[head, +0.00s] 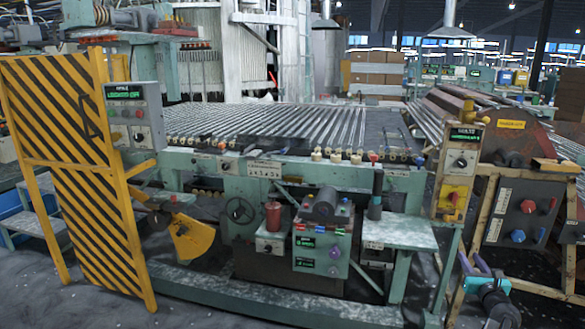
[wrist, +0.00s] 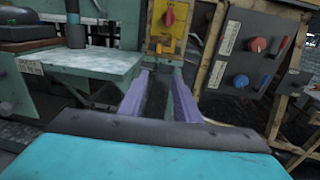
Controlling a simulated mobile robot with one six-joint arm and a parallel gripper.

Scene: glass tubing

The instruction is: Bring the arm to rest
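My gripper (head: 473,263) is at the lower right of the head view, in front of the green machine frame and beside the rusty stand. In the wrist view my gripper (wrist: 161,76) shows two purple fingers with a gap between them. The gripper is open, and I see nothing held in the gap. The fingers point toward a yellow switch box (wrist: 167,27) with a red knob. The rest of my arm is mostly out of view.
A green side shelf (wrist: 85,64) stands left of the fingers. A control panel (wrist: 248,60) with red and blue knobs is on the right. A yellow striped gate (head: 75,150) stands far left. Glass tubes (head: 290,122) lie across the machine.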

